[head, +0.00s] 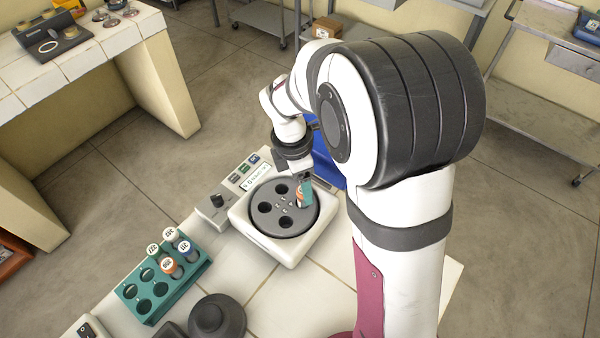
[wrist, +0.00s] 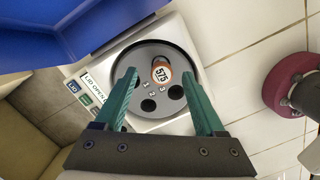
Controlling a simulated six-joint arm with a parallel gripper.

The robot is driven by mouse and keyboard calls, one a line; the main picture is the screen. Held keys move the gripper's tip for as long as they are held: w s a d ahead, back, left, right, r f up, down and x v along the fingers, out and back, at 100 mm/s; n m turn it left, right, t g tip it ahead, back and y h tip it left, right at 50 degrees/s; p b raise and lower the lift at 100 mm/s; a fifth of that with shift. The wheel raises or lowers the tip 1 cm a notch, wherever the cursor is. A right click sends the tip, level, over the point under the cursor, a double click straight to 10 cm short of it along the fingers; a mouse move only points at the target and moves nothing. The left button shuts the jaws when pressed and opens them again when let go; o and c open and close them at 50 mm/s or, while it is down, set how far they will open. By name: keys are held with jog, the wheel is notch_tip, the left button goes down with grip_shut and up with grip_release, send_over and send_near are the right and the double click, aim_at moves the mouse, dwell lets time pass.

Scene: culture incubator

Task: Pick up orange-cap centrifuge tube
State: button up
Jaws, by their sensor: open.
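An orange-cap centrifuge tube (wrist: 162,72) with a white top marked "575" stands in a slot of the round centrifuge rotor (wrist: 148,104). In the head view its orange cap (head: 299,197) shows at the right side of the rotor (head: 268,219), partly hidden by a finger. My gripper (wrist: 159,76) is open, with its teal fingers above the rotor, one to either side of the cap in the wrist view. In the head view my gripper (head: 304,190) is right at the tube. I cannot tell whether the fingers touch it. Other rotor slots look empty.
A teal rack (head: 142,305) at left holds several capped tubes, including another orange-rimmed one (head: 168,267), and empty holes. A dark round knob-like object (head: 217,318) stands in front. A blue surface (wrist: 60,35) is close to the centrifuge. Tiled bench (head: 310,290) is clear at front right.

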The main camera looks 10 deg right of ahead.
aim_at(303, 201)
notch_tip(303, 201, down, 4)
jog(key=shift+s+d, duration=0.1)
grip_shut()
